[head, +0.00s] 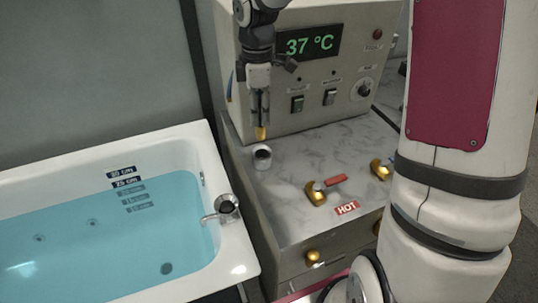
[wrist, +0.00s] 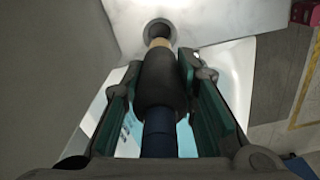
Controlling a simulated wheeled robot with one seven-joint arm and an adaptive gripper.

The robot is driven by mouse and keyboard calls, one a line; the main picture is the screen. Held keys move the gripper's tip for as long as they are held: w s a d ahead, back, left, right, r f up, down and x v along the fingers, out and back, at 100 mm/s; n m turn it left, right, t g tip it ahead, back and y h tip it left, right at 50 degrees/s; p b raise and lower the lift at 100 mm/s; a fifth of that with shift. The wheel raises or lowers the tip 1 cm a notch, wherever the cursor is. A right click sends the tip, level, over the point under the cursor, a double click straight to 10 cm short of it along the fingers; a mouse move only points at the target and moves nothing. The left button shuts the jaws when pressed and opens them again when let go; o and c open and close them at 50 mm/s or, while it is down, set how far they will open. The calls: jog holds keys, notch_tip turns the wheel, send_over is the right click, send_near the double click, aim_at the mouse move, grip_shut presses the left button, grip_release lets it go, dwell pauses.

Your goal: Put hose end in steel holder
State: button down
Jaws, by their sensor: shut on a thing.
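My gripper (head: 259,104) is shut on the hose end, pointing down above the marble-look counter. The hose end's yellow tip (head: 260,133) shows below the fingers. The steel holder (head: 262,160), a short cylinder with a dark round opening, stands on the counter just below the tip, with a small gap between them in the head view. In the wrist view the hose end (wrist: 160,82) is a thick dark cylinder between both fingers, with a tan tip. The holder's grey rim (wrist: 146,30) shows just beyond the tip, and they overlap in that view.
A control box (head: 315,68) reading 37 °C stands behind the holder. Brass taps (head: 315,193), one with a red lever, and a HOT label lie to the right. A water-filled bathtub (head: 235,255) with a chrome spout (head: 227,205) is at the left.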

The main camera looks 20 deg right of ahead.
notch_tip(320, 180, down, 10)
jog(key=shift+r, duration=0.1)
dwell(0.4)
jog(key=c, duration=1.3)
grip_release()
